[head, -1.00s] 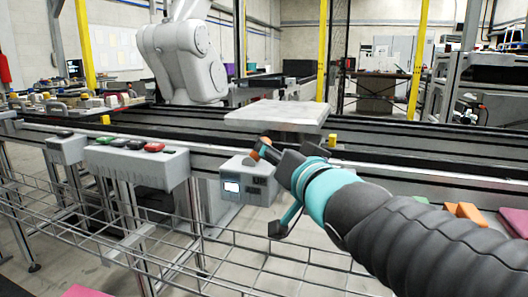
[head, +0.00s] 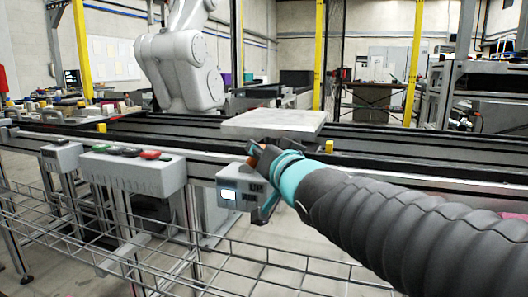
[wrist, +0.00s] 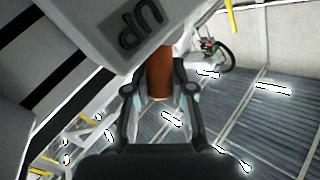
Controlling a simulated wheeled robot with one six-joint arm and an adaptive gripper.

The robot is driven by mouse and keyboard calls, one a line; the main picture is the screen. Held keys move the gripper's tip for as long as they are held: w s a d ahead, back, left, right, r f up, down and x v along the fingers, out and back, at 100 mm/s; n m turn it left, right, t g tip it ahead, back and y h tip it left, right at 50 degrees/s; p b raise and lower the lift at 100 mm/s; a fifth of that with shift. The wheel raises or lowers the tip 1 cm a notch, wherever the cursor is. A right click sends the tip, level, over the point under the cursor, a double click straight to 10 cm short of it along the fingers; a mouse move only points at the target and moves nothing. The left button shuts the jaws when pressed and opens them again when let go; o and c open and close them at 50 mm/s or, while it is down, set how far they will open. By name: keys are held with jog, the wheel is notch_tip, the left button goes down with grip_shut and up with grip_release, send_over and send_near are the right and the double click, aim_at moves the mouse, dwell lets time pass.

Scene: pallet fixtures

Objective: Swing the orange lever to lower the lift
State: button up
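The orange lever (wrist: 160,75) hangs down between my gripper's two fingers in the wrist view. Its upper end is hidden behind the grey control box's edge (wrist: 95,18), beside the word UP. In the head view a small orange part of the lever (head: 253,150) shows at the box. My gripper (wrist: 160,98) is open around the lever, with a gap visible on each side. The lift's flat pale platform (head: 272,123) sits above the conveyor rails.
A grey button box (head: 135,172) with red and green buttons is on the rail to the left. A wire mesh tray (head: 215,258) runs below. A yellow block (head: 329,146) sits on the rail beside the platform. A white robot arm (head: 180,65) stands behind.

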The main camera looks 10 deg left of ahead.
jog(key=shift+r+p, duration=0.15)
jog(key=shift+p, duration=0.25)
grip_shut()
jog(key=n+p, duration=0.1)
jog(key=p, duration=0.2)
jog(key=shift+a+r+g+h, duration=0.3)
jog(key=shift+r+g, duration=0.1)
jog(key=shift+a+r+n+g+h+p, duration=0.1)
jog(key=shift+a+n+g+h+p, duration=0.4)
jog(key=shift+p, duration=0.7)
jog(key=shift+w+a+f+n+g+h, duration=0.1)
jog(key=shift+a+n+g+h, duration=0.15)
jog(key=shift+n, duration=0.2)
jog(key=shift+a+f+n+g+h, duration=0.1)
jog(key=shift+a+n+g+h, duration=0.1)
jog(key=shift+n+h, duration=0.2)
jog(key=shift+a+n+g+h, duration=0.45)
jog(key=shift+a+n+h, duration=0.3)
jog(key=shift+n+h, duration=0.35)
jog(key=shift+w+a+f+n+g+h+p, duration=0.15)
jog(key=shift+a+n+h, duration=0.15)
jog(key=shift+h, duration=0.3)
jog(key=shift+s+a+f+n+g+h+p, duration=0.1)
jog(key=shift+a+f+n+h, duration=0.15)
jog(key=shift+n+h, duration=0.25)
jog(key=shift+w+a+f+n+g+h+p, duration=0.15)
jog(key=shift+a+n+h, duration=0.1)
jog(key=shift+h, duration=0.4)
jog(key=shift+s, duration=0.1)
